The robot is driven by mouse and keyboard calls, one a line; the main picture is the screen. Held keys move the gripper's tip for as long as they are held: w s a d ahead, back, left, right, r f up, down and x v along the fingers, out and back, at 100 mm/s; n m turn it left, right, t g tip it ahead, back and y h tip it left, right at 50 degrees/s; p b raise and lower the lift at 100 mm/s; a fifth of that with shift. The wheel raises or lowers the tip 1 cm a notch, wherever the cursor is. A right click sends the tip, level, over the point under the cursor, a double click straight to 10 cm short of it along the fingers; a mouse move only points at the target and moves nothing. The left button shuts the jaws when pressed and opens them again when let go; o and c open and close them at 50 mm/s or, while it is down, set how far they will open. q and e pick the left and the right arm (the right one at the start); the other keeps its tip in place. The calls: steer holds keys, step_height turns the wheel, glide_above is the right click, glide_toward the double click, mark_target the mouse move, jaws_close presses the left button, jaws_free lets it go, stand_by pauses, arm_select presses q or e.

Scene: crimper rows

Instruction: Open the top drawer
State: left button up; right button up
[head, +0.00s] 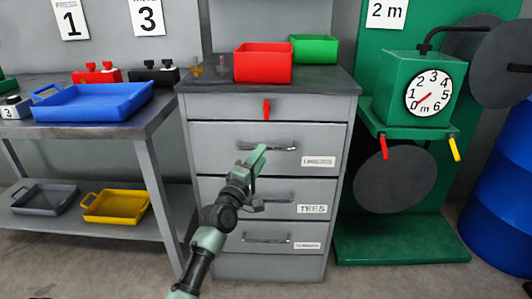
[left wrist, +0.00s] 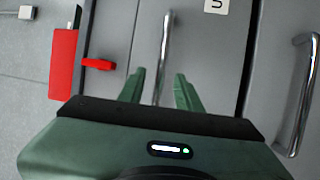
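The grey cabinet (head: 333,165) has three labelled drawers with bar handles below a thin panel, and all look shut. The uppermost labelled drawer (head: 220,140) has a metal handle (head: 275,148). My left gripper (head: 256,160) is in front of that drawer, by its handle, and hides part of it. In the left wrist view my gripper (left wrist: 159,88) is open, with one finger on each side of the handle bar (left wrist: 165,45). I cannot tell whether the fingertips reach past the bar or touch it. My right gripper is not in view.
A red tab (head: 267,108) sits on the thin panel. A red bin (head: 262,66) and green bin (head: 314,48) stand on top. The TEES drawer handle (head: 280,200) lies below. A table with a blue tray (head: 92,102) is left; a green scale stand (head: 400,245) is right.

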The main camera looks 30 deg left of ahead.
arm_select(q)
steer(key=shift+b+x, duration=0.35)
steer(key=shift+x, duration=1.9)
steer(key=shift+f, duration=0.1)
jaws_close()
